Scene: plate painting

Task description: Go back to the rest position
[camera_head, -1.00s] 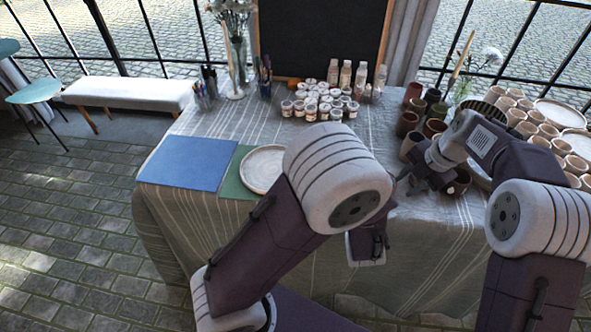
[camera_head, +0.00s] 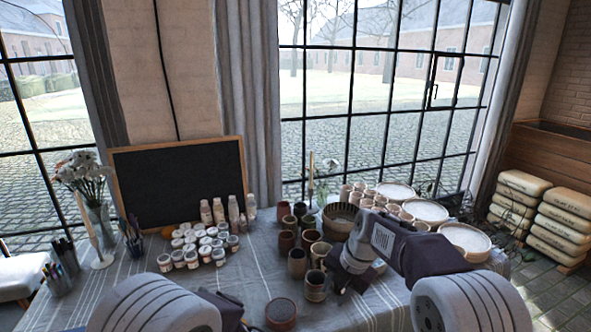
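My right gripper (camera_head: 343,277) hangs dark and angled over the table, beside a brown pot (camera_head: 316,283) at the front of a group of pots. Its fingers blend into the dark wrist, so I cannot tell whether they are open or shut, or whether they touch the pot. My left arm shows only as a large pale joint and a dark link at the bottom edge. My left gripper is not in view.
The cloth-covered table (camera_head: 255,270) holds several white paint jars (camera_head: 200,240), bottles (camera_head: 233,212), a flower vase (camera_head: 99,222) and a blackboard (camera_head: 175,182). A low reddish pot (camera_head: 281,312) stands at the front. Stacked pale bags (camera_head: 560,228) are on the right.

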